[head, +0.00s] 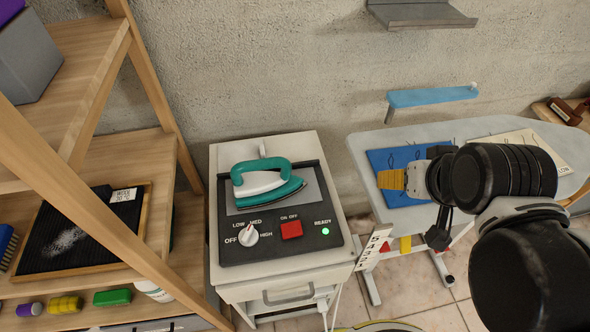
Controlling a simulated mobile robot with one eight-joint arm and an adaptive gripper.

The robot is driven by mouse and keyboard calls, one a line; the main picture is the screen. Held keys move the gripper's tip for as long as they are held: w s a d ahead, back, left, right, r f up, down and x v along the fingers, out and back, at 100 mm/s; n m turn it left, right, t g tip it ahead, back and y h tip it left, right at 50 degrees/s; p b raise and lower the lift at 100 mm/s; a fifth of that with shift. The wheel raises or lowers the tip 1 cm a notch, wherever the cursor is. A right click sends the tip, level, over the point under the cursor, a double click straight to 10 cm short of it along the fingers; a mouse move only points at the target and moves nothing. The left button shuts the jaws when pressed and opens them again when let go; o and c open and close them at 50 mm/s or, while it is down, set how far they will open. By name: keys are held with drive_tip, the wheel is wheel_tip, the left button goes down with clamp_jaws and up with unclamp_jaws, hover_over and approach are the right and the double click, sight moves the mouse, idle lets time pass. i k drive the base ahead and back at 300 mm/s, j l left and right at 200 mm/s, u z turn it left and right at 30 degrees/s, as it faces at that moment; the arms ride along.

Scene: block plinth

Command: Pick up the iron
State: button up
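The iron (266,184) has a teal handle and body with a white band. It rests on a grey plate (240,210) set in the black control panel of a white cabinet, its pointed end to the right. My gripper (437,205) is at the right, over the ironing board area and well apart from the iron.
The panel has a white dial (248,235), a red switch (291,229) and a lit green light (326,231). A wooden shelf (120,160) stands close on the left. An ironing board (362,150) with a blue cloth (385,158) is at right. A blue wall shelf (430,96) hangs above it.

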sight(253, 188)
drive_tip(key=j+u, duration=0.2)
drive_tip(key=j, duration=0.6)
drive_tip(key=i+j+u, duration=0.15)
drive_tip(key=j, duration=0.65)
drive_tip(key=k, duration=0.05)
